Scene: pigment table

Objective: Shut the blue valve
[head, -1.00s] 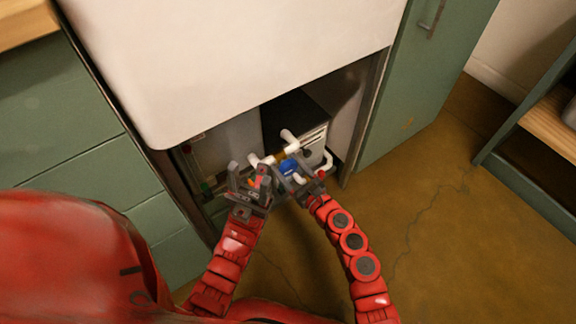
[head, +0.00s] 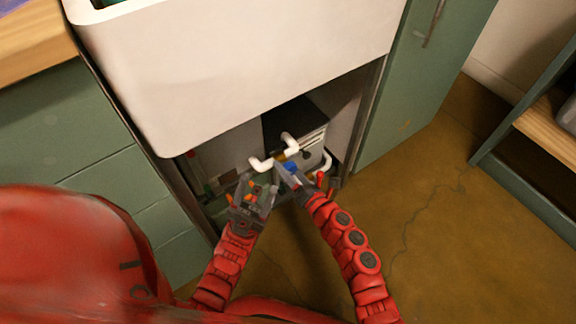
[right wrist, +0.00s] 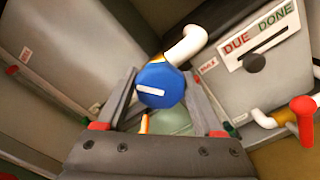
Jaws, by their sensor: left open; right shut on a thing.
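The blue valve (right wrist: 160,85) is a round blue knob with a white line across its face, on a white pipe with a brass fitting, in the right wrist view. The line runs nearly level there. In the head view the blue valve (head: 291,167) is partly hidden by my right gripper (head: 284,173). My right gripper (right wrist: 163,97) is shut on the valve, one finger on each side. My left gripper (head: 259,188) is open and empty, just left of the right one and below the white pipe (head: 262,163).
A grey box (right wrist: 250,75) with a "DUE DONE" label and black knob stands beside the valve. A red handle (right wrist: 303,112) sits on another pipe at the right. The white sink (head: 230,75) overhangs the opening; a green cabinet door (head: 410,90) bounds it on the right.

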